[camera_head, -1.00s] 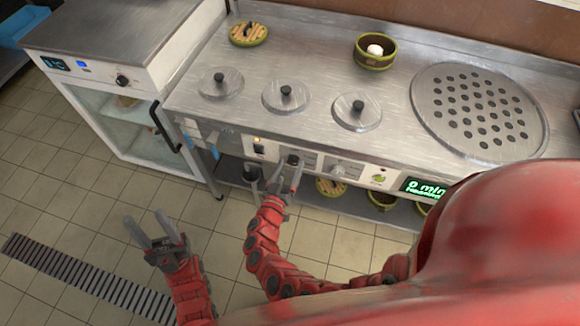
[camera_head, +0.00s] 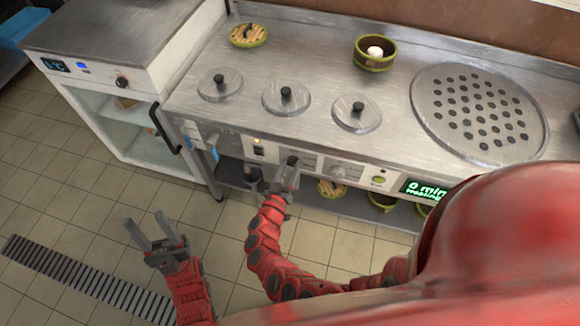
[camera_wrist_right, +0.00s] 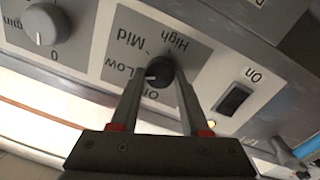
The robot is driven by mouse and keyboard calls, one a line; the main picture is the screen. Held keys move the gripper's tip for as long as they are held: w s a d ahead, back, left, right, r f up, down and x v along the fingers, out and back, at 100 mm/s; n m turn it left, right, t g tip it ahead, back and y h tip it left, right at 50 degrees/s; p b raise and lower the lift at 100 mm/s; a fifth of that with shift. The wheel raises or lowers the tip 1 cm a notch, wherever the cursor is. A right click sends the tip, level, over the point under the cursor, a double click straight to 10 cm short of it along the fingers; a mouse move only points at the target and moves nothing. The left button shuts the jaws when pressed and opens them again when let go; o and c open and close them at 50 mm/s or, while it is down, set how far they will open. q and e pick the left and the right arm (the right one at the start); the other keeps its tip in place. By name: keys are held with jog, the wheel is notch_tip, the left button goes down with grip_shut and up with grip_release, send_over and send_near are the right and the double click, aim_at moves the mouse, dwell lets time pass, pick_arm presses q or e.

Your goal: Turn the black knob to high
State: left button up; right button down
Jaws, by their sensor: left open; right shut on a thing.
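The black knob (camera_wrist_right: 160,71) shows in the right wrist view on a grey panel marked Off, Low, Mid and High. Its white mark faces left in that view, by the Low and Off labels. In the head view the knob (camera_head: 293,160) is on the counter's front panel. My right gripper (camera_head: 288,171) is shut on it, with one finger on each side; its fingers also show in the right wrist view (camera_wrist_right: 157,85). My left gripper (camera_head: 150,230) is open and empty, over the floor, away from the panel.
A grey knob (camera_wrist_right: 46,24) sits beside the black one, and a black switch (camera_wrist_right: 236,99) marked On is on its other side. Three lidded pots (camera_head: 286,97) are set in the steel counter (camera_head: 320,60). Open floor lies around my left gripper.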

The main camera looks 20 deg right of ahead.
jog(key=m+b, duration=0.2)
jog(key=m, duration=0.1)
jog(key=shift+s+f+m, duration=0.1)
jog(key=shift+f+m, duration=0.05)
jog(key=shift+m, duration=0.15)
jog(key=m+b, duration=0.1)
jog(key=m, duration=0.1)
jog(key=shift+f+m+b, duration=0.1)
jog(key=shift+m+b, duration=0.3)
jog(key=m+b, duration=0.4)
jog(key=m, duration=0.1)
jog(key=shift+s+d+y, duration=0.1)
jog(key=shift+d+y, duration=0.05)
jog(key=shift+y, duration=0.15)
jog(key=m+b, duration=0.5)
jog(key=m, duration=0.1)
jog(key=m+b, duration=0.3)
jog(key=shift+d+m+y+b, duration=0.15)
jog(key=shift+m+y+b, duration=0.15)
jog(key=shift+m+y, duration=0.1)
jog(key=shift+m+b, duration=0.6)
jog(key=shift+m, duration=0.2)
